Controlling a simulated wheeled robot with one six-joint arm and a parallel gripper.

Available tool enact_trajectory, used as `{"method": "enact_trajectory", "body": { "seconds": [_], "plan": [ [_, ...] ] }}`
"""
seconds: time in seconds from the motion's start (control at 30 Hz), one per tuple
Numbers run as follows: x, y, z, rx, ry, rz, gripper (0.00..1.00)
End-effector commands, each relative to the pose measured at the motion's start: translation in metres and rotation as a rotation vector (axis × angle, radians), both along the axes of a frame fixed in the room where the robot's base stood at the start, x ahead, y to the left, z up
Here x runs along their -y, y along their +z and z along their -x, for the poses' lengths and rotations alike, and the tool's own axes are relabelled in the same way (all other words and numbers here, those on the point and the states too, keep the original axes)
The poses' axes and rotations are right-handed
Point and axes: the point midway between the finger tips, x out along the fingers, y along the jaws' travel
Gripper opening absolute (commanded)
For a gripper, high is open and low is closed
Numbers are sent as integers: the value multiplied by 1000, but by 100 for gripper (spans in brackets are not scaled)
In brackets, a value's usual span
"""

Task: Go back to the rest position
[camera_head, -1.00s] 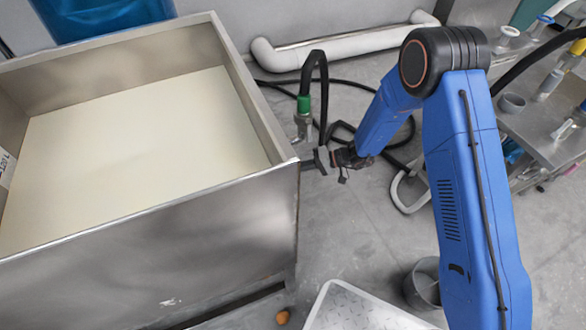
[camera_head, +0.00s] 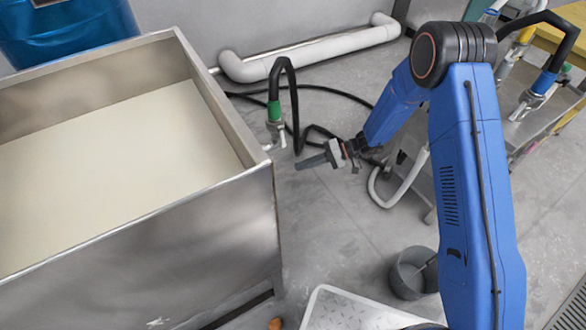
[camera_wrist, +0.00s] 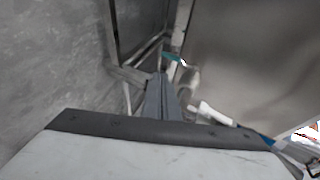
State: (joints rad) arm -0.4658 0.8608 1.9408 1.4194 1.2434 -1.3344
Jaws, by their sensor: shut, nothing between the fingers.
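My gripper (camera_head: 312,162) is at the end of my blue arm, in the middle of the head view. It hangs in open air to the right of the steel tank's near corner and points left toward it. Its fingers are together and hold nothing. In the wrist view the closed fingers (camera_wrist: 160,98) show in the middle, past the grey gripper body.
The steel tank (camera_head: 150,245) with pale contents fills the left. A black hose with a green-banded valve (camera_head: 275,112) stands beside its corner. A grey bucket (camera_head: 408,275) stands on the floor. A metal bench (camera_head: 535,125) is at the right.

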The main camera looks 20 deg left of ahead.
Motion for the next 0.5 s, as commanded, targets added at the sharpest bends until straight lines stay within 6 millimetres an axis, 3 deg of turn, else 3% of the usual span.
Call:
{"method": "enact_trajectory", "body": {
  "seconds": [0.33,0.5],
  "plan": [
    [7,4,-3,0,1,1,0],
    [19,29,-4,11,7,21,0]
  ]
}}
